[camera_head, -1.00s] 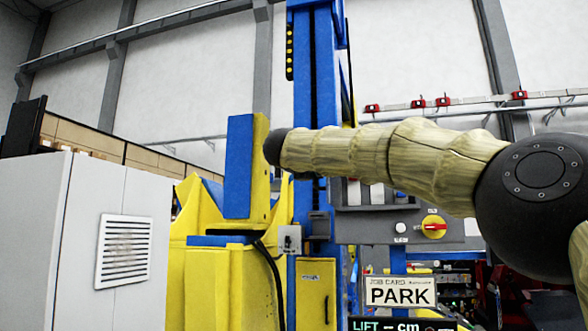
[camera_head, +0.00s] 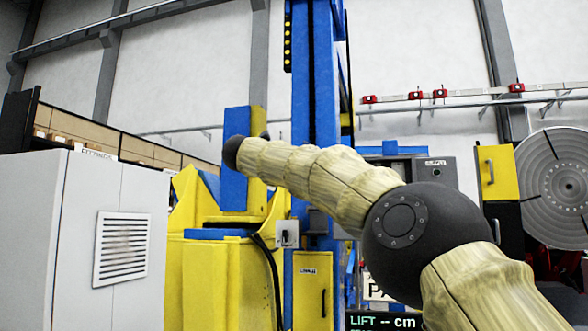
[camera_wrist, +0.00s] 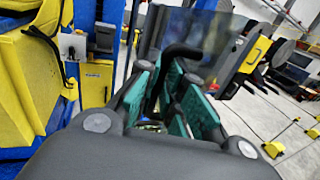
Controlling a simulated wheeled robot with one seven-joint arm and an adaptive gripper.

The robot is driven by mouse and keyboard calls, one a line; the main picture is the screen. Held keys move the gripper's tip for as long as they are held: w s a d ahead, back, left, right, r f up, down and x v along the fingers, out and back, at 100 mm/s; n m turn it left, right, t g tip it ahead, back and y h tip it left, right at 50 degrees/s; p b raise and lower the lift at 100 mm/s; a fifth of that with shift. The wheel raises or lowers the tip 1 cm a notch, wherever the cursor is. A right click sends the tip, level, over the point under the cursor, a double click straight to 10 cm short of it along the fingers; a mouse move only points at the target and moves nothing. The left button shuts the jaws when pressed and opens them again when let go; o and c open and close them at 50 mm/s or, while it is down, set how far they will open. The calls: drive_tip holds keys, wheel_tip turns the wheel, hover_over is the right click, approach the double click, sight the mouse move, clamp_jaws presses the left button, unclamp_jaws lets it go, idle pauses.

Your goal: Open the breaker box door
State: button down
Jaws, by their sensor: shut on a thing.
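In the wrist view my gripper (camera_wrist: 166,74) has its teal-padded fingers around a dark curved handle (camera_wrist: 183,51) and is shut on it. A see-through smoky panel (camera_wrist: 222,32) stands upright directly behind the handle and looks like the breaker box door; how far it stands open I cannot tell. In the head view a grey box (camera_head: 438,174) with a small label shows above my arm, which hides its lower part. I cannot tell whether it is the breaker box. My gripper and the handle are not visible in the head view.
A yellow cabinet (camera_head: 313,288) with a dark handle is left of my gripper in the wrist view (camera_wrist: 95,86). A grey switch (camera_head: 287,233) is beside it. A white cabinet (camera_head: 100,245) stands left, a grey disc (camera_head: 553,185) right. Open floor (camera_wrist: 262,118) shows at right.

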drive_tip(key=shift+d+r, duration=0.2)
drive_tip(key=shift+r, duration=0.1)
drive_tip(key=c, duration=1.5)
unclamp_jaws()
drive_tip(key=shift+d, duration=0.1)
drive_tip(key=shift+f, duration=0.1)
drive_tip(key=shift+s+a, duration=0.1)
drive_tip(key=shift+a, duration=0.1)
drive_tip(key=v, duration=1.1)
drive_tip(key=shift+s, duration=0.35)
drive_tip(key=shift+f, duration=0.1)
